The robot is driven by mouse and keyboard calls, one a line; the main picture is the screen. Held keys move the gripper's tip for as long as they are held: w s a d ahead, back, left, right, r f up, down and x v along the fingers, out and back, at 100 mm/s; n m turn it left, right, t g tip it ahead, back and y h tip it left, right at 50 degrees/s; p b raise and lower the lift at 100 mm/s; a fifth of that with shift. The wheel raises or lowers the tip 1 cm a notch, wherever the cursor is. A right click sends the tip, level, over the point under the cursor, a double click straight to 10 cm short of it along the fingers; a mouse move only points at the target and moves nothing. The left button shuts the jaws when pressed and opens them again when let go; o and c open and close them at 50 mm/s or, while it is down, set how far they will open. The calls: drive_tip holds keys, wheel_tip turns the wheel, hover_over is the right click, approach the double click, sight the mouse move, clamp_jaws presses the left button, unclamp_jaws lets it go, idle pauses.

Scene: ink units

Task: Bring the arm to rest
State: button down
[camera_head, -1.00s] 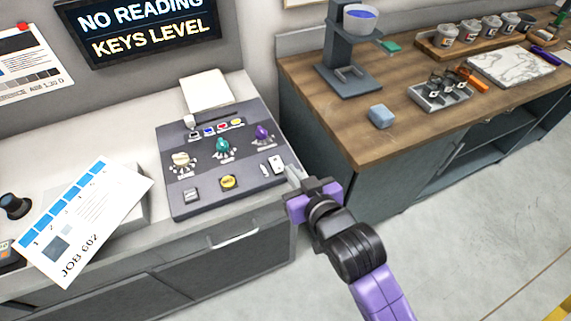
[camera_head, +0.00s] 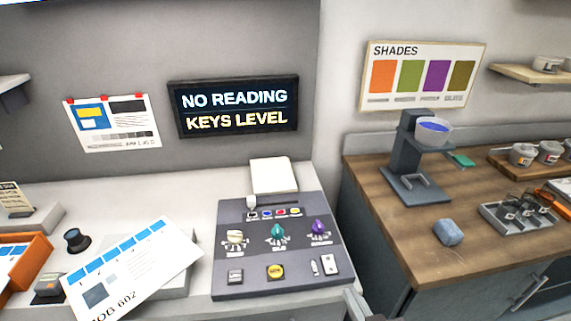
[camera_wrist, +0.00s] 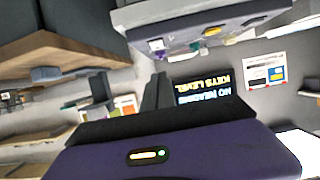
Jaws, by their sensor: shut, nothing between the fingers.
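My gripper (camera_head: 360,304) shows only as a grey tip at the bottom edge of the head view, just right of the console's front corner. The rest of my arm is out of that view. In the wrist view my gripper (camera_wrist: 156,92) is shut with nothing in it, above the purple wrist housing. That view is upside down. The control console (camera_head: 283,285) with its white, teal and purple knobs lies left of the gripper tip, and the two look apart. The wall display (camera_head: 234,106) reads "NO READING" and "KEYS LEVEL".
The wooden counter (camera_head: 385,235) stands to the right, with a grey stand (camera_head: 412,180) bearing a bowl of blue, a blue-grey block (camera_head: 448,232) and a metal tray (camera_head: 500,224). A job sheet (camera_head: 135,268) leans at left. A shades chart (camera_head: 420,80) hangs behind.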

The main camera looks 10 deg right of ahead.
drive_tip(key=s+r+t, duration=0.3)
drive_tip(key=s+r, duration=0.1)
drive_tip(key=r, duration=0.1)
drive_tip(key=s+f+g+b, duration=0.1)
drive_tip(key=s+f, duration=0.1)
drive_tip(key=s, duration=0.9)
drive_tip(key=s+f+n+g+y+b, duration=0.1)
drive_tip(key=s+f, duration=0.2)
drive_tip(key=s, duration=0.8)
drive_tip(key=shift+s+a+f+b, duration=0.25)
drive_tip(key=shift+a+f+b, duration=0.1)
drive_tip(key=shift+a, duration=0.1)
